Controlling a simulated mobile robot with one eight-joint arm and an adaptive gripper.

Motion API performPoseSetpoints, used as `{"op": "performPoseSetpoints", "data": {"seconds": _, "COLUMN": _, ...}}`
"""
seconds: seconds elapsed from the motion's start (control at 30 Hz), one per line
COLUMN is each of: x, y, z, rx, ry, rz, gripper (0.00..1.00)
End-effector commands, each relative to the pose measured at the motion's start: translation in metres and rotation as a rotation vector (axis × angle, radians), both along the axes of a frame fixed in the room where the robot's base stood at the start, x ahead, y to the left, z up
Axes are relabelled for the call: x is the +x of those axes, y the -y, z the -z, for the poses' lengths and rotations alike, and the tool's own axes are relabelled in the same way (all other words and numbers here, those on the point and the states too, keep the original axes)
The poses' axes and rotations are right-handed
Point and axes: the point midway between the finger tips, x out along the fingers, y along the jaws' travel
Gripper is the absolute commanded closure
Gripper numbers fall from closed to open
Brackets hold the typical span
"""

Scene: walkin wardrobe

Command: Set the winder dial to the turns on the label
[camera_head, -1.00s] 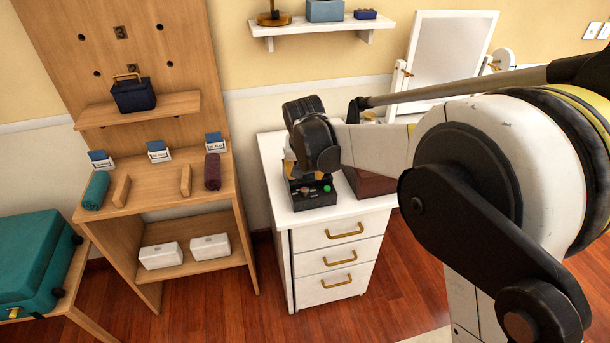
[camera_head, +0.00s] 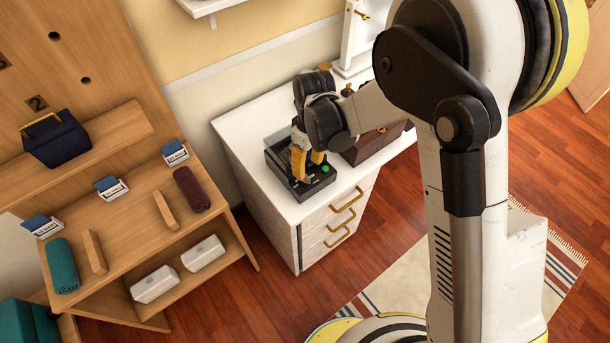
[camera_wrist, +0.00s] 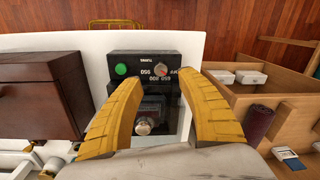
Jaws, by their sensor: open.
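The winder (camera_head: 285,172) is a black box on the white drawer unit. Its panel in the wrist view (camera_wrist: 140,62) carries upside-down "TURNS" lettering, a green button (camera_wrist: 121,69) and a small dial (camera_wrist: 161,72) with a reddish mark and numbers around it. The numbers appear upside down, and the exact pointer setting cannot be told. A round silvery piece (camera_wrist: 143,128) sits in the winder's window. My gripper (camera_wrist: 160,82) is open and empty, its yellow fingers either side of the winder's front part. In the head view my gripper (camera_head: 309,168) is over the winder. No turns label is readable.
A brown wooden box (camera_head: 366,146) stands close beside the winder. The wooden shelf unit (camera_head: 137,212) at left holds small label cards (camera_head: 111,187), rolled cloths (camera_head: 191,189) and white boxes (camera_head: 203,253). The white drawer top (camera_head: 240,125) is clear behind the winder.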

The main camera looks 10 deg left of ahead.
Motion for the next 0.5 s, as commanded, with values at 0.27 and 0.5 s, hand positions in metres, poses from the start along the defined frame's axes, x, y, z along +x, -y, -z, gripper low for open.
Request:
{"op": "performPoseSetpoints", "data": {"seconds": 0.27, "x": -0.002, "y": -0.002, "z": 0.053, "rx": 0.0, "ry": 0.001, "rz": 0.0, "gripper": 0.55}}
{"op": "performPoseSetpoints", "data": {"seconds": 0.5, "x": -0.003, "y": -0.002, "z": 0.068, "rx": 0.0, "ry": 0.001, "rz": 0.001, "gripper": 0.55}}
